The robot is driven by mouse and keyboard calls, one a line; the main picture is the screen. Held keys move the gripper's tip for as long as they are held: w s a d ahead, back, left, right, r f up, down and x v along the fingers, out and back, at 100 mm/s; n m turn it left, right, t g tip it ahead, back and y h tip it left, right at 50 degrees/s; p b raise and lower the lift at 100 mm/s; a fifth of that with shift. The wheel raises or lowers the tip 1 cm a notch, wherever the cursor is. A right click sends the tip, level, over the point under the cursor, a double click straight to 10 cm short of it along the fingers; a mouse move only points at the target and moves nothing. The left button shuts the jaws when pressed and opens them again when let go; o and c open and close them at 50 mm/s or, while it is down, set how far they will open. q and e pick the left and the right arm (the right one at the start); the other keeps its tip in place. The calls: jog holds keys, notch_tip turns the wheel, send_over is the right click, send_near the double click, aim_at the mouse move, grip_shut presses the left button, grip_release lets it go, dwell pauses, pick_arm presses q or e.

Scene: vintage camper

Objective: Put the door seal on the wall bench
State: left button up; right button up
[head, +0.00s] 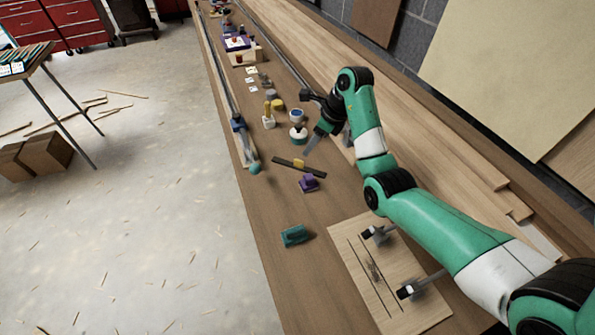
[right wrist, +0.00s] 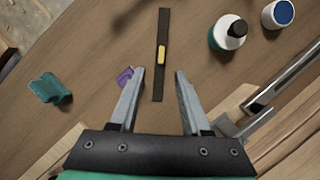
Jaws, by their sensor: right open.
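A thin dark strip with a yellow piece at its middle, which looks like the door seal (head: 284,162), lies flat on a long wooden bench (head: 265,205) along the wall. In the right wrist view the door seal (right wrist: 158,82) stands upright in the picture, beyond and between the fingertips. My right gripper (head: 309,147) is open and empty just above and behind the strip; its two grey fingers also show in the right wrist view (right wrist: 166,74). They are apart from the strip. My left gripper is not in view.
A purple block (head: 308,183) and a teal block (head: 295,235) lie nearer on the bench. A white-and-teal bottle (head: 299,133) stands behind the strip. A board with clamps (head: 400,318) lies at the front right. Bare wood lies between the blocks.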

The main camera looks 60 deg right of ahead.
send_over(300, 161)
jog(key=s, duration=0.2)
notch_tip(300, 161, down, 4)
jog(key=shift+a+f, duration=0.1)
jog(key=b+x, duration=0.3)
jog(key=x, duration=0.2)
jog(key=shift+f, duration=0.1)
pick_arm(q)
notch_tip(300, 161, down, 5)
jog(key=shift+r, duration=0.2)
pick_arm(e)
grip_shut()
